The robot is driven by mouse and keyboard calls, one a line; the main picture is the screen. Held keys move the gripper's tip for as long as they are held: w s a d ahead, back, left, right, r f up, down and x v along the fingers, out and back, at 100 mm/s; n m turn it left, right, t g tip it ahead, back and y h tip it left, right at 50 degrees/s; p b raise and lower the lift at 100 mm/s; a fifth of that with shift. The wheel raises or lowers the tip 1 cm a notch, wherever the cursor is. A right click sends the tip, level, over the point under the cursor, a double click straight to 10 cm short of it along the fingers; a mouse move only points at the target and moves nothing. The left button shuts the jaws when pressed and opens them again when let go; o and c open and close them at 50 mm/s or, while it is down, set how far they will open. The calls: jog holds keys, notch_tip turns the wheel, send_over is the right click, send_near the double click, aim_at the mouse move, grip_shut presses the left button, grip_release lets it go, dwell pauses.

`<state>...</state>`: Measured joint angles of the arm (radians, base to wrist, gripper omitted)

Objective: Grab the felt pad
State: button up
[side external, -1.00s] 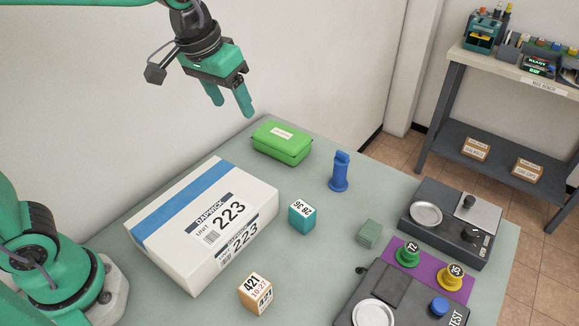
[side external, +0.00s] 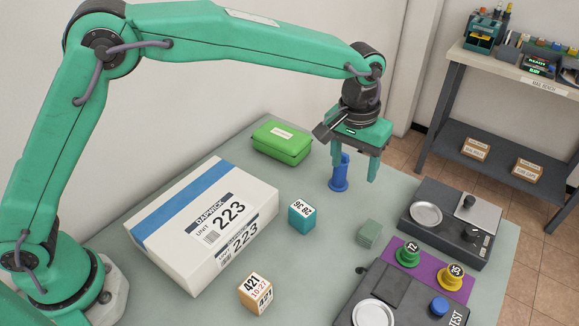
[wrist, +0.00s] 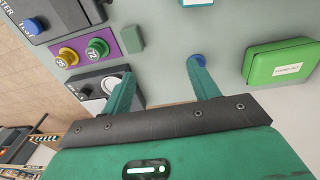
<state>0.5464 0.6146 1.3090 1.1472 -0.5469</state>
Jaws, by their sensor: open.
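The felt pad (side external: 369,235) is a small grey-green block on the table, just beyond the purple mat. It also shows in the wrist view (wrist: 133,38), above and a little left of the gap between my fingers. My gripper (side external: 355,168) is open and empty, fingers pointing down, held above the table behind the pad. In the wrist view my gripper (wrist: 161,70) has its two fingers well apart, with nothing between them.
A blue stamp-like post (side external: 338,180) stands close by my gripper, partly hidden by a finger. A teal cube (side external: 301,214) lies left of the pad. Green and yellow knobs (side external: 408,254) sit on the purple mat (side external: 429,268). A green box (side external: 281,142) and a big parcel (side external: 205,220) lie left.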

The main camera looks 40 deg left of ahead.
send_over(371, 229)
jog(key=shift+g, duration=0.3)
notch_tip(371, 229, down, 7)
jog(key=shift+w+a+r, duration=0.1)
jog(key=shift+f, duration=1.25)
jog(key=shift+f, duration=0.1)
jog(key=shift+f, duration=2.5)
jog(key=c, duration=1)
